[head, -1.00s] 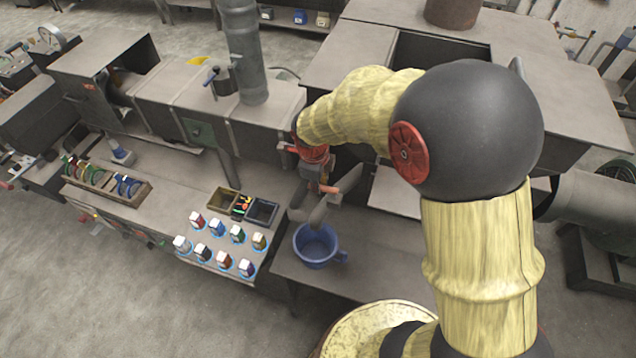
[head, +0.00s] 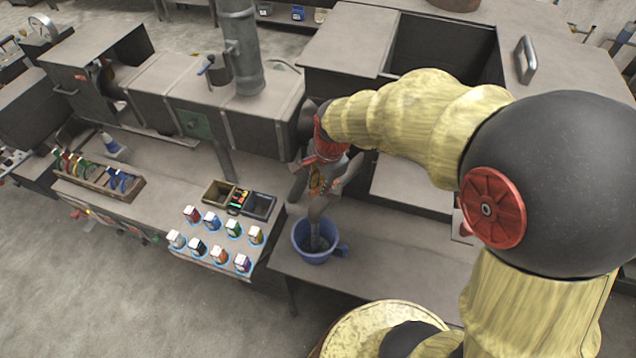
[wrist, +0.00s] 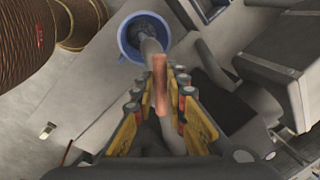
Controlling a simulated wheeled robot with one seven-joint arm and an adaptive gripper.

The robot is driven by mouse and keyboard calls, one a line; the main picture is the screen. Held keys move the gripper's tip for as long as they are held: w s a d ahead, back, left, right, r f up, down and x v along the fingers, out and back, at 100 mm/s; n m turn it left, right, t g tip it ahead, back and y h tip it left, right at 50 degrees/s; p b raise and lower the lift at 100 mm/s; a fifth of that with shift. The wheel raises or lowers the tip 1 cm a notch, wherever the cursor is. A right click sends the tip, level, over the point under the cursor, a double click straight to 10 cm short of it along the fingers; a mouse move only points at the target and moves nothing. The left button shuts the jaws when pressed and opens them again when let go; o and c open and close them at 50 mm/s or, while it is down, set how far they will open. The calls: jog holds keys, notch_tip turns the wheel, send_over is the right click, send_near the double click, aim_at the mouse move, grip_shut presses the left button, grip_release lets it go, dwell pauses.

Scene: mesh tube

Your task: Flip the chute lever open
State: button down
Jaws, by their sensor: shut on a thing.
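The chute lever shows in the wrist view as a copper-coloured grip (wrist: 160,86) between my fingers. My gripper (wrist: 161,98) is closed on it, one finger on each side. In the head view my gripper (head: 322,180) is at the chute, below the red wrist joint, and largely hides the lever. The grey chute pipe (head: 316,211) slants down over a blue bucket (head: 300,244). The bucket also shows in the wrist view (wrist: 124,43), with grey matter inside.
Left of the chute, the bench holds several small labelled bottles (head: 213,242), small bins (head: 218,193) and a wooden rack (head: 95,186). A large metal duct (head: 195,110) runs behind. The lower table right of the bucket (head: 400,262) is clear.

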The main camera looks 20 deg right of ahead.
jog(key=shift+s+d+n+g+y+b, duration=0.2)
jog(key=shift+s+d+n+b, duration=0.2)
jog(key=shift+n, duration=0.9)
jog(key=shift+s+d+n+g+y+b, duration=0.2)
jog(key=shift+s+d+n+b, duration=0.25)
jog(key=shift+n, duration=0.85)
jog(key=shift+s+d+n+g+y+b, duration=0.1)
jog(key=shift+s+d+n+y+b, duration=0.25)
jog(key=shift+n, duration=0.95)
jog(key=shift+s+a, duration=0.1)
jog(key=c, duration=1.8)
grip_release()
jog(key=shift+r, duration=0.1)
jog(key=v, duration=1.1)
jog(key=shift+r, duration=0.4)
